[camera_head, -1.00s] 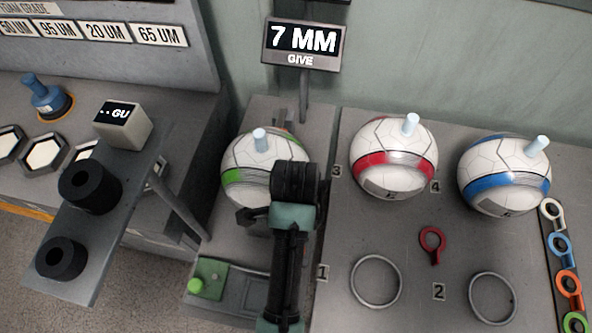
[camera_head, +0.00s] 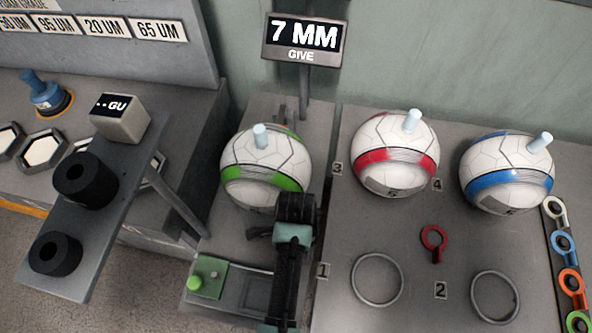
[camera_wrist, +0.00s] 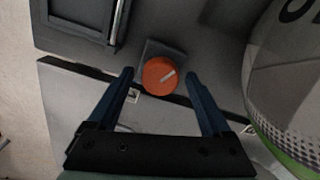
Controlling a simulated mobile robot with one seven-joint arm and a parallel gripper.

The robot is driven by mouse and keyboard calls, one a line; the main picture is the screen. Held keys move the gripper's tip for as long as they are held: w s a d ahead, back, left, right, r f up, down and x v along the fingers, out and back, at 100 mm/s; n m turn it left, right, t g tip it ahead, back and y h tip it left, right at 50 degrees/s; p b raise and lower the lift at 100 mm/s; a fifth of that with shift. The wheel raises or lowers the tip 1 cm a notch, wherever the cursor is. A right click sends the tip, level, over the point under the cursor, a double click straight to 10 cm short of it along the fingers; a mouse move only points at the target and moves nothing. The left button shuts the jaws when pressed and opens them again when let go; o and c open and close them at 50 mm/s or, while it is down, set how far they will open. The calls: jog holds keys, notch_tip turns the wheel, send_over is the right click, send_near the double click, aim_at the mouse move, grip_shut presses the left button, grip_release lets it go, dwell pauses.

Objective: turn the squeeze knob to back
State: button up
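An orange round knob (camera_wrist: 158,78) with a white pointer line sits on a small grey block in the wrist view. The line points to the upper right of that picture. My gripper (camera_wrist: 159,90) is open and empty, its two dark blue fingers to the left and right of the knob, with gaps on both sides. I cannot tell how far above the knob the fingertips are. In the head view my gripper (camera_head: 264,232) is in front of the green-banded ball (camera_head: 264,168), and the knob does not show there.
The ball's side fills the right of the wrist view, close to the right finger. A green plate with a button (camera_head: 194,283) lies left of my arm. Red-banded (camera_head: 395,150) and blue-banded (camera_head: 506,172) balls stand right. A sign (camera_head: 304,38) reads 7 MM GIVE.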

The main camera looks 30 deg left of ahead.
grip_shut()
